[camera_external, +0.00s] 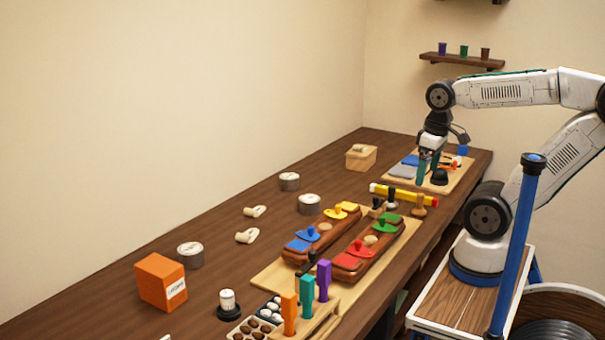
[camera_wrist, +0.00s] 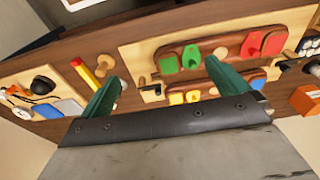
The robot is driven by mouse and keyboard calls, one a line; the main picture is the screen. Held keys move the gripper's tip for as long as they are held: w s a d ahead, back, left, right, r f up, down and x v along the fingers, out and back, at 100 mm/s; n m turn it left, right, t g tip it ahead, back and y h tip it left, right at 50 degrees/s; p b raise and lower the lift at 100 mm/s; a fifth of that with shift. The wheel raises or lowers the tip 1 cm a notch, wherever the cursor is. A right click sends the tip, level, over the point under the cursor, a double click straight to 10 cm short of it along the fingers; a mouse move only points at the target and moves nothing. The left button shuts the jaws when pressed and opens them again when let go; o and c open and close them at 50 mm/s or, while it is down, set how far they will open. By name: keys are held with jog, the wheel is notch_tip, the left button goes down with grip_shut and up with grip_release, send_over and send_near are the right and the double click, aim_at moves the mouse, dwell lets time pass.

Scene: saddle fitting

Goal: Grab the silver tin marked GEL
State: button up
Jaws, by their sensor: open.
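Three silver tins with pale lids stand on the wooden bench in the external view: a far tin (camera_external: 289,181), a middle tin (camera_external: 309,204) and a near tin (camera_external: 190,255) beside an orange box. Their lid markings are too small to read, so I cannot tell which says GEL. My gripper (camera_external: 429,172) points down over the board at the far end of the bench, well to the right of the tins. Its green fingers are apart and empty, also in the wrist view (camera_wrist: 163,72). I cannot make out the tins clearly in the wrist view.
The orange box (camera_external: 161,281) stands at the near left. A wooden box (camera_external: 361,157) stands at the back.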

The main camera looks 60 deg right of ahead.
jog(key=shift+c, duration=1.2)
